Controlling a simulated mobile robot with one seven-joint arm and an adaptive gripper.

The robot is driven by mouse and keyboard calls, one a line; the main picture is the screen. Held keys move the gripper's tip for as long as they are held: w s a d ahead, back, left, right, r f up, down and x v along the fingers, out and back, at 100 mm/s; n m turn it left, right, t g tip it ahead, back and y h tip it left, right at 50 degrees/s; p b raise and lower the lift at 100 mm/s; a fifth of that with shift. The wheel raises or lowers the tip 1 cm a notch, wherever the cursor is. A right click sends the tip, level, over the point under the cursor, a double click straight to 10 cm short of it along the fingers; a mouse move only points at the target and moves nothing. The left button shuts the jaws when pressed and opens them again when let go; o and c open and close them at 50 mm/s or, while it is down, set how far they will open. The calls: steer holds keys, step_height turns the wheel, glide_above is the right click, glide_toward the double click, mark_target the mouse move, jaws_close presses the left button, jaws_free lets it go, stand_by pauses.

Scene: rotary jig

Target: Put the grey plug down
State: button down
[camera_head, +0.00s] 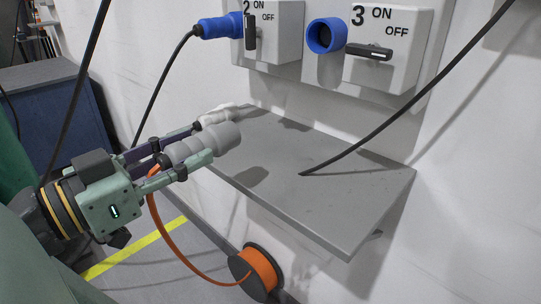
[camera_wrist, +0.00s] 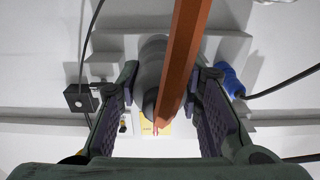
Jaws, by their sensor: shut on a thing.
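The grey plug (camera_head: 222,137) is held in my gripper (camera_head: 196,146), with its wide round end pointing away from my arm. An orange cable (camera_head: 158,215) hangs from its back end. In the wrist view the plug (camera_wrist: 151,66) sits between the two fingers of my gripper (camera_wrist: 167,80), partly hidden by the orange cable (camera_wrist: 187,50). The plug is near the left edge of the grey shelf (camera_head: 320,205) and looks raised above it; a dark shadow lies on the shelf below. I cannot tell the exact gap.
Switched sockets 2 (camera_head: 275,32) and 3 (camera_head: 388,50) are on the wall above the shelf. A blue plug (camera_head: 218,27) sits in socket 2. A black cable (camera_head: 395,115) crosses to the shelf. An orange cable reel (camera_head: 257,270) is below. The shelf's front right is clear.

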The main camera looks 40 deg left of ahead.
steer(key=shift+f, duration=0.4)
steer(key=p, duration=0.4)
glide_above(278, 162)
steer(key=s, duration=0.1)
steer(key=shift+r, duration=0.1)
steer(key=f, duration=0.3)
steer(key=shift+w, duration=0.3)
steer(key=shift+f+p, duration=0.55)
steer(key=shift+f, duration=1.05)
steer(key=shift+w+f+p, duration=0.2)
steer(key=shift+f+p, duration=0.1)
steer(key=shift+f, duration=0.15)
steer(key=shift+f, duration=0.1)
